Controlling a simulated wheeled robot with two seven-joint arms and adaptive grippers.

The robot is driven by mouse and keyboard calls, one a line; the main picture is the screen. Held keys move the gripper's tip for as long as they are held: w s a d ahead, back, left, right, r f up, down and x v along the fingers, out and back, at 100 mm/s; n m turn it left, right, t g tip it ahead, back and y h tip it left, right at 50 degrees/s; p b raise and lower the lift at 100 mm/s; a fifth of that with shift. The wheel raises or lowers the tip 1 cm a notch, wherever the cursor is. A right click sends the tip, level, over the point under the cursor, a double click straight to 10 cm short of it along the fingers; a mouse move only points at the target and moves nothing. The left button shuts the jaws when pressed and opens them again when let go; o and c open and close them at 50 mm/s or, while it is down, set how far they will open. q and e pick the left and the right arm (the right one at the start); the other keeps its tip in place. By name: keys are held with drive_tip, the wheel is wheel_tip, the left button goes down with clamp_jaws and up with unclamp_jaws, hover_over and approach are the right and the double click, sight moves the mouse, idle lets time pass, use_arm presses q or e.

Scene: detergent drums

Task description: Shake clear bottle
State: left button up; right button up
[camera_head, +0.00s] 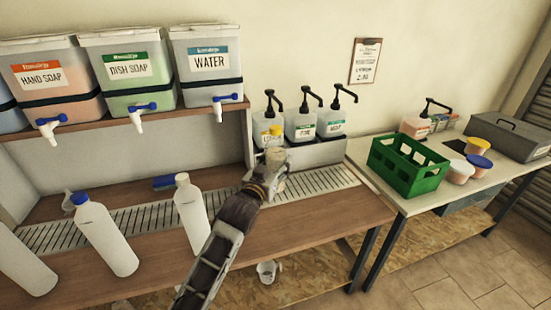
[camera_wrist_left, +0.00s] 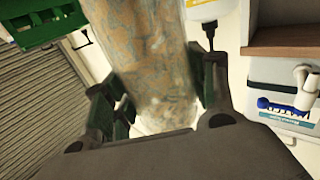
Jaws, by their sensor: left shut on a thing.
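My left gripper (camera_head: 268,182) is above the front bench, near the slatted drain strip. It is shut on a clear bottle (camera_head: 276,160), which shows small and partly hidden behind the gripper in the head view. In the left wrist view the clear bottle (camera_wrist_left: 150,45) is a see-through cylinder with a mottled tan and grey-blue look through it. The fingers of my left gripper (camera_wrist_left: 158,95) stand on both sides of it. The bottle is tilted in that view, and its top end is cut off by the frame. My right gripper is not in view.
White bottles (camera_head: 105,238) and (camera_head: 191,212) stand at the left on the bench. Labelled drums, including water (camera_head: 208,85), sit on the shelf above. Pump dispensers (camera_head: 300,125) stand just behind the gripper. A green crate (camera_head: 405,170) and tubs (camera_head: 478,162) are on the right table.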

sight(273, 147)
use_arm(q)
wheel_tip(273, 147, up, 7)
wheel_tip(273, 147, down, 7)
drive_tip(key=shift+f, duration=0.1)
wheel_tip(273, 147, up, 7)
drive_tip(key=shift+r, duration=0.1)
drive_tip(key=shift+f, duration=3.55)
